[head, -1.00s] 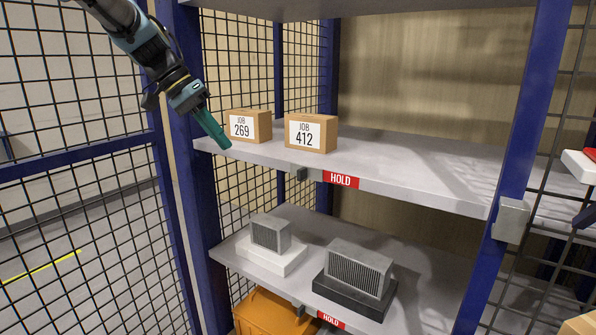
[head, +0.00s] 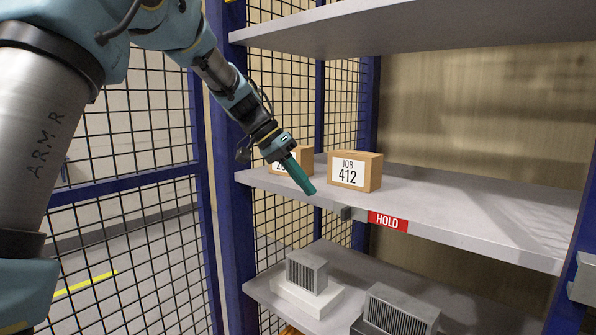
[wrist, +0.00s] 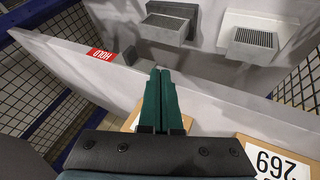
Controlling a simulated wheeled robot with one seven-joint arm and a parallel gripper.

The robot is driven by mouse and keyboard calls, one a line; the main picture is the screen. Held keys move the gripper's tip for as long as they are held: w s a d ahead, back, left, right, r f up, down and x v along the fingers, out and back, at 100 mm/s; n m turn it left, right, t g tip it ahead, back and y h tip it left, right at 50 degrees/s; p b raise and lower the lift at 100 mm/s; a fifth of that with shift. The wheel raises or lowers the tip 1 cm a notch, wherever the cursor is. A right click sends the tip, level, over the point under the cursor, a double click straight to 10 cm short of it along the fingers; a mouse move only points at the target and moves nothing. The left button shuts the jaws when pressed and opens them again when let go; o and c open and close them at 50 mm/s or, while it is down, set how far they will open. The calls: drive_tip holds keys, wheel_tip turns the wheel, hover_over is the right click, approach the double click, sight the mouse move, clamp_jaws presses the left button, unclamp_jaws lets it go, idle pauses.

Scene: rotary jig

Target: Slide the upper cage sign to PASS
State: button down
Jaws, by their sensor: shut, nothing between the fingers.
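The upper cage sign (head: 388,221) is a red plate with white letters reading HOLD, on the front edge of the upper shelf (head: 470,215). A grey block (head: 352,214) sits on that edge just left of the sign. The sign also shows in the wrist view (wrist: 101,54), with the grey block (wrist: 130,55) beside it. My gripper (head: 308,188) is shut and empty, its green fingers pointing down and right at the shelf's front edge, left of the block and apart from the sign. The closed fingers also show in the wrist view (wrist: 160,78).
The JOB 412 box (head: 355,171) stands on the upper shelf close behind my gripper; a second box (head: 303,160) is partly hidden by it. Two grey finned parts, (head: 307,270) and (head: 402,308), sit on the lower shelf. Blue posts (head: 230,170) frame the left side.

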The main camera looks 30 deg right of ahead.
sight(369, 213)
drive_tip(key=x, duration=0.3)
drive_tip(key=shift+s+d+f+p, duration=0.15)
drive_tip(key=shift+f+p, duration=0.1)
drive_tip(key=shift+p, duration=0.05)
drive_tip(key=shift+s+d+f+p, duration=0.1)
drive_tip(key=shift+s+d+p, duration=0.1)
drive_tip(key=shift+s, duration=0.45)
drive_tip(key=shift+s+d+f+p, duration=0.1)
drive_tip(key=shift+s+d+p, duration=0.1)
drive_tip(key=shift+s, duration=0.5)
drive_tip(key=shift+s+d+p, duration=0.15)
drive_tip(key=shift+s+d, duration=0.05)
drive_tip(key=shift+s, duration=0.45)
drive_tip(key=s+b, duration=0.1)
drive_tip(key=s, duration=0.2)
drive_tip(key=s+d+b, duration=0.1)
drive_tip(key=s, duration=0.2)
drive_tip(key=s+d+b, duration=0.1)
drive_tip(key=s, duration=0.1)
drive_tip(key=shift+s+d, duration=0.15)
drive_tip(key=shift+s, duration=0.25)
